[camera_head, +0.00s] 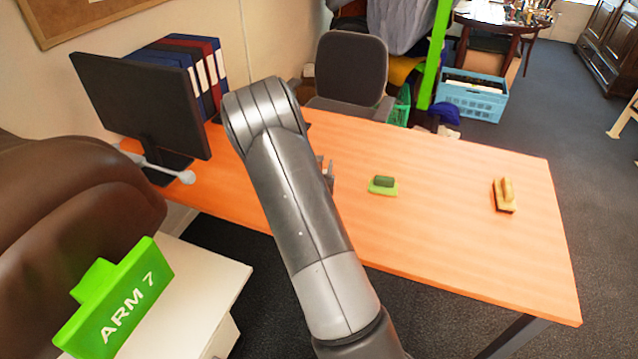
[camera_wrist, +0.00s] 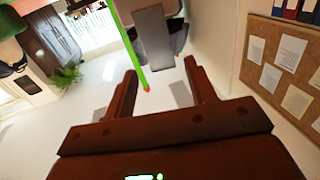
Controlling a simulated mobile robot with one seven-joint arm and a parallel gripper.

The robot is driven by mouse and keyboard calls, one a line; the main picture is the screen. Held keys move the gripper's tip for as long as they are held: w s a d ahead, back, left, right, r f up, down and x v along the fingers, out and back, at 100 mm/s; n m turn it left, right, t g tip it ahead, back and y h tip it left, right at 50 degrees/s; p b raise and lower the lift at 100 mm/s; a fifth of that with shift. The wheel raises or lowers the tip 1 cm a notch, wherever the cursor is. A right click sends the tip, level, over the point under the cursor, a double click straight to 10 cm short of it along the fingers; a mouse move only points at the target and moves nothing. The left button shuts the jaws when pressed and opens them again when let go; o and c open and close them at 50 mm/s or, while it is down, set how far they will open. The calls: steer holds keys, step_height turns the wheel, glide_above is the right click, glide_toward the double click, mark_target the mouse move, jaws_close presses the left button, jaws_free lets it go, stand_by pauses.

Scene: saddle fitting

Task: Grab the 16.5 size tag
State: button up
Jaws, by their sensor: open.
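I cannot read 16.5 on anything in either view. A green plate (camera_head: 115,298) at the lower left of the head view reads "ARM 7", with a brown leather-like form (camera_head: 70,190) behind it. A small green block with a darker green grip (camera_head: 383,186) lies on the orange desk, too small to show any writing. My gripper (camera_wrist: 160,68) is open in the wrist view, its two brown fingers apart with nothing held between them. In the head view my arm hides most of it; only a bit of it shows above the desk, left of the green block.
The orange desk (camera_head: 450,230) holds a monitor (camera_head: 140,105), binders (camera_head: 190,60) and a yellow-handled brush (camera_head: 504,195). A grey chair (camera_head: 350,70) stands behind it. A white cabinet (camera_head: 195,290) is at the front left. The desk between block and brush is clear.

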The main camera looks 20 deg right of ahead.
mark_target(320, 157)
steer(key=x, duration=0.5)
steer(key=shift+w+f, duration=0.25)
steer(key=shift+w, duration=0.15)
steer(key=shift+c, duration=0.2)
jaws_close()
